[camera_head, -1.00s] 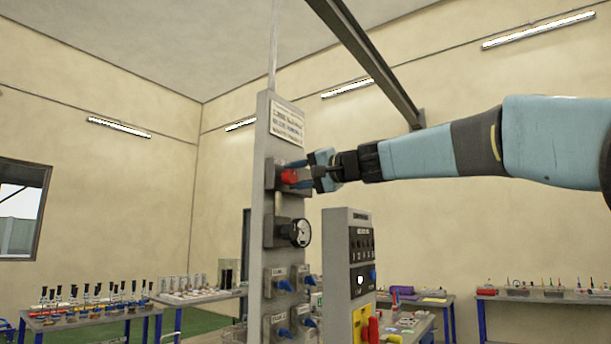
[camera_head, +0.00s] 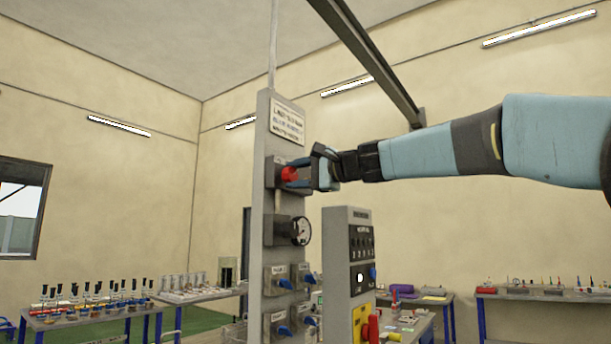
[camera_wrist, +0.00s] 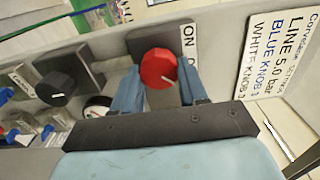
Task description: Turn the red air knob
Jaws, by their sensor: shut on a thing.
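The red air knob (camera_head: 289,175) sits near the top of a grey upright panel (camera_head: 263,215), below a printed sign. In the wrist view the red knob (camera_wrist: 159,68) is round, with a pale pointer line aimed to the lower right. My gripper (camera_head: 300,176) reaches in from the right, level with the knob. In the wrist view its two blue fingers (camera_wrist: 158,88) stand on either side of the knob and are shut on it. A label with "ON" (camera_wrist: 188,60) shows beside the knob, partly hidden by a finger.
Below the knob are a round gauge (camera_head: 300,231) and several blue knobs (camera_head: 284,284) on the same panel. A second, lower panel (camera_head: 338,260) stands to the right. Workbenches (camera_head: 90,318) lie behind at both sides.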

